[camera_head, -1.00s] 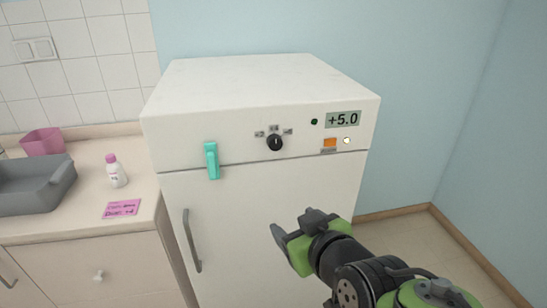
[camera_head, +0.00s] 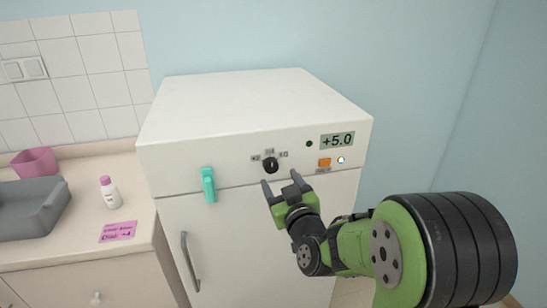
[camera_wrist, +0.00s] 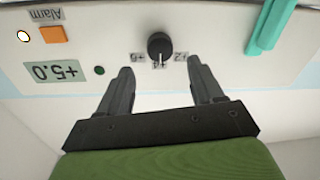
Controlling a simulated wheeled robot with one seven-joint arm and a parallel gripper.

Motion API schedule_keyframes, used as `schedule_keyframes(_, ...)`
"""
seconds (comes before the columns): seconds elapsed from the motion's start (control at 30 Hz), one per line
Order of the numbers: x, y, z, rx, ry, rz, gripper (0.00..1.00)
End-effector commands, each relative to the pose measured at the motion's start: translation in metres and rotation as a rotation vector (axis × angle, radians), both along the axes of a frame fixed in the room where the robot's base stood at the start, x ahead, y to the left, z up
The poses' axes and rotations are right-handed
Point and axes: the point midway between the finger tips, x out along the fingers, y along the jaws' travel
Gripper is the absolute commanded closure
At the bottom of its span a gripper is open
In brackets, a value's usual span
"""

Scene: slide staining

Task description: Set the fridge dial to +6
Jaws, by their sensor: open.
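The fridge (camera_head: 245,240) is white, with a black round dial (camera_head: 270,165) on its upper front panel. The dial also shows upside down in the wrist view (camera_wrist: 160,46); its white mark points at the middle label, between two side labels. The fridge display (camera_head: 337,140) reads +5.0. My gripper (camera_head: 281,180) is open and empty, just below and slightly right of the dial in the head view. In the wrist view its fingers (camera_wrist: 160,68) are spread on either side of the dial's line, apart from it.
A teal clip-like handle (camera_head: 208,185) sits left of the dial. An orange alarm button (camera_head: 324,162) and a lit lamp (camera_head: 341,160) are to the right.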

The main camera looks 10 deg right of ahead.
Motion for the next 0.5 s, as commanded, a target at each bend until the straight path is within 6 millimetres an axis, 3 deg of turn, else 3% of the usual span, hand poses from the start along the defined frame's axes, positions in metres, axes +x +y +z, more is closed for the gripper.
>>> schedule_keyframes(0.2, 0.044, 0.004, 0.003, 0.000, 0.001, 0.003, 0.34)
schedule_keyframes(0.5, 0.055, 0.004, 0.000, 0.000, 0.000, 0.001, 0.34)
